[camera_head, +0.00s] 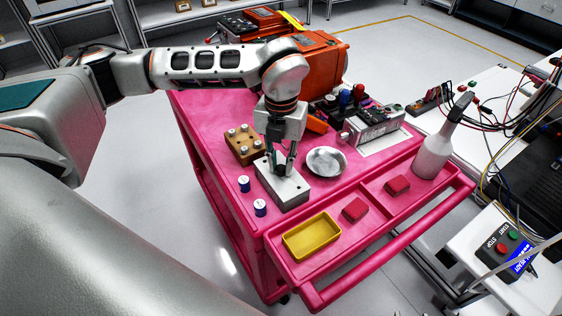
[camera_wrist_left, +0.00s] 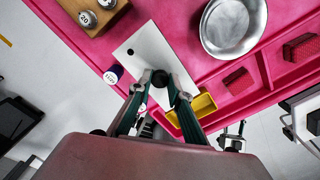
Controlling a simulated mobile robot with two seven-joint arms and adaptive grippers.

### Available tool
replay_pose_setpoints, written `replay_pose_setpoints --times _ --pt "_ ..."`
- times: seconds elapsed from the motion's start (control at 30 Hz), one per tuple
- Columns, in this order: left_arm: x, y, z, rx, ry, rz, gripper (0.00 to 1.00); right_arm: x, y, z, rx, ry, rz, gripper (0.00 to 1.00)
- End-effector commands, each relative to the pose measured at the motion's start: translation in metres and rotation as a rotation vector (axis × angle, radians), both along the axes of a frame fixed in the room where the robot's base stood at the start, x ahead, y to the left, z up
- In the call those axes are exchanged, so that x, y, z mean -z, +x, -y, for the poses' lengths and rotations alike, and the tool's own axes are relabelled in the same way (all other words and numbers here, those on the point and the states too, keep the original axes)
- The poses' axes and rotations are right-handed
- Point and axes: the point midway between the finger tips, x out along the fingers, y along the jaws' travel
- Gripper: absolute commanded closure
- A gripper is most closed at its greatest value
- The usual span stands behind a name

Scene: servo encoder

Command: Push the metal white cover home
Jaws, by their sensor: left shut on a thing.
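The white metal cover (camera_head: 291,191) is a flat rectangular plate on top of a pale block on the pink cart. It also shows in the left wrist view (camera_wrist_left: 146,45), with a small dark hole toward one end. My left gripper (camera_head: 283,170) points down onto the cover. Its fingertips (camera_wrist_left: 161,80) are closed around a small dark round part on the plate, which they partly hide. Whether the cover sits flush on the block cannot be told. My right gripper is not in view.
A wooden block with metal pegs (camera_head: 243,144) stands behind left, a round metal dish (camera_head: 326,161) to the right. Two blue-and-white cylinders (camera_head: 260,207) stand at the left edge.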

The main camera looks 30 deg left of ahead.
Motion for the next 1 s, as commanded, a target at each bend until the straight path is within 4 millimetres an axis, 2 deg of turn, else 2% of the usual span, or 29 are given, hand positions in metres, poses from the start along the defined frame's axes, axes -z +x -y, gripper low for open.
replay_pose_setpoints --times 0.37,0.4,0.47,1.0 --pt "0.0003 0.0003 -0.0002 -0.001 0.000 0.001 1.00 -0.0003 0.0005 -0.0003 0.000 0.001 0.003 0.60" --pt "0.0003 0.0002 -0.0001 -0.001 0.000 0.001 0.74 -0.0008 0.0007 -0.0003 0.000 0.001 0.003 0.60" --pt "0.0004 0.0002 -0.0001 -0.001 0.000 0.001 0.62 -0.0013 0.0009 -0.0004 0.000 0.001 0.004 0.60" --pt "0.0005 0.0000 -0.0001 -0.001 0.000 0.000 0.65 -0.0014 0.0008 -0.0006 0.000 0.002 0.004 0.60"
